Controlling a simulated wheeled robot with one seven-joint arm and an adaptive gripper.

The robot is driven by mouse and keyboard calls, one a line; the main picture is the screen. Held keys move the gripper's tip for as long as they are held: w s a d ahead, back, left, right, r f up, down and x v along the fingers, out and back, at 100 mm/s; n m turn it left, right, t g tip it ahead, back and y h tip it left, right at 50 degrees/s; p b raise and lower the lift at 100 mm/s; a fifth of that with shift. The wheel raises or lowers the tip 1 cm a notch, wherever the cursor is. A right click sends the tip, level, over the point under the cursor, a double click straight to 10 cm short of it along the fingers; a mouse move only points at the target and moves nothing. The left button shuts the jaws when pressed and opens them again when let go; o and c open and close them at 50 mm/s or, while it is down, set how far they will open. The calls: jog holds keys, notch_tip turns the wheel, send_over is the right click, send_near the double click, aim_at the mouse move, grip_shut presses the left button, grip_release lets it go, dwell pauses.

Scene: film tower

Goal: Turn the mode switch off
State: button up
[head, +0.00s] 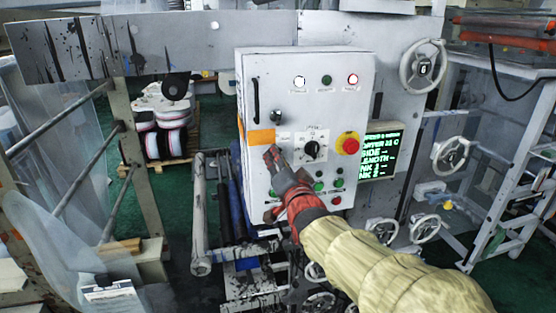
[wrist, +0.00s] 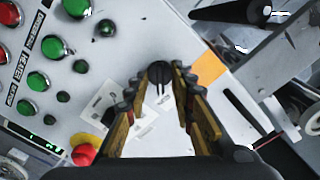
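The grey control box (head: 255,80) stands in the middle of the head view. A black rotary switch (head: 312,150) on a pale dial plate sits on its front, left of the red emergency button (head: 348,144). My gripper (head: 272,154) is at the panel's left part, beside that dial. In the wrist view my gripper (wrist: 155,80) is open, with a small black knob (wrist: 160,72) showing between the fingertips. I cannot tell whether the fingers touch it, or which knob is the mode switch. A white plate (wrist: 100,104) is partly hidden behind the left finger.
Green buttons (wrist: 38,81) and the emergency button (wrist: 84,154) are close by on the panel. An orange label (head: 261,137) lies near my fingers. A green-text screen (head: 380,150) and handwheels (head: 422,67) are at the right. Rollers (head: 198,215) stand below left.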

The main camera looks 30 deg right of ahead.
jog(key=shift+c, duration=1.2)
grip_shut()
jog(key=shift+f+b, duration=0.1)
jog(key=shift+b, duration=0.45)
jog(key=n+b, duration=1.7)
jog(key=shift+n, duration=0.4)
jog(key=shift+o, duration=1.7)
grip_release()
